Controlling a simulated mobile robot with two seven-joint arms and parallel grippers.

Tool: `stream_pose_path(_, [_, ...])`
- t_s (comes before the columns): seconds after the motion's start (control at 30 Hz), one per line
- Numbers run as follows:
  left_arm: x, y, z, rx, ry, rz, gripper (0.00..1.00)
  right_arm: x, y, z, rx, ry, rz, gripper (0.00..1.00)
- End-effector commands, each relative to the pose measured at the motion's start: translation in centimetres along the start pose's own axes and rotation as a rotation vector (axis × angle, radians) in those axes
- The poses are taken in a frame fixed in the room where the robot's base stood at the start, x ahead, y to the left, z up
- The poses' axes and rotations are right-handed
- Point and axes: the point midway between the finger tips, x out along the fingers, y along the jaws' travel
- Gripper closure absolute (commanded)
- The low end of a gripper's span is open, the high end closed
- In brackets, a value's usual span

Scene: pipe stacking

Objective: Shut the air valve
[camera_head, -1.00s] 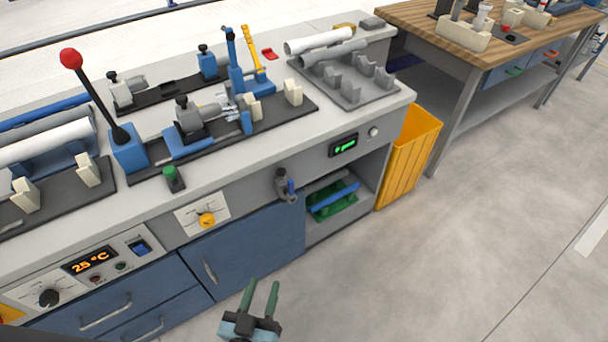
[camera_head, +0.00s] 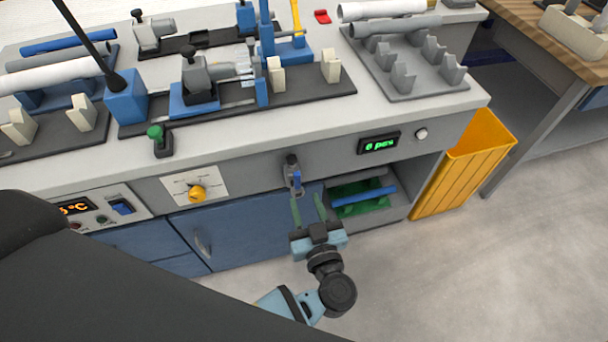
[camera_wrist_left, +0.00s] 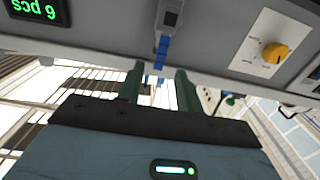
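The air valve (camera_head: 292,166) is a small dark grey fitting on the front panel of the bench, with a blue lever (camera_head: 298,181) pointing down from it. My left gripper (camera_head: 307,198) is open just below and in front of it, its two green fingers pointing at the lever. In the left wrist view the valve (camera_wrist_left: 171,17) is at the top centre. Its blue lever (camera_wrist_left: 162,47) lies between the lines of the two fingers (camera_wrist_left: 160,72), with a gap still seen between fingers and lever. My right gripper is not in view.
A yellow knob (camera_head: 197,193) is left of the valve and a green-lit display (camera_head: 379,145) is right of it. An open shelf with a green crate (camera_head: 362,207) and a yellow bin (camera_head: 462,172) stand to the right. The floor in front is clear.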

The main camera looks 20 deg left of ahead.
Motion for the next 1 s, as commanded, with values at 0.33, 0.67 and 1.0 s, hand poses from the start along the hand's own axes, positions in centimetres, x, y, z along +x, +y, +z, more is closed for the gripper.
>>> stream_pose_path(0.33, [3.1, 0.0, -0.2, -0.002, 0.006, 0.000, 0.65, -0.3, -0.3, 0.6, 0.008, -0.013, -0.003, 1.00])
stream_pose_path(0.67, [7.2, 0.0, -0.1, -0.002, 0.004, 0.002, 0.65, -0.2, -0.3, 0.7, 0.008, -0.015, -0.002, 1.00])
stream_pose_path(1.0, [7.8, 0.0, -0.1, -0.003, 0.001, 0.002, 0.65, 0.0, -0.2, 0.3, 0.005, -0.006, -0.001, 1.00])
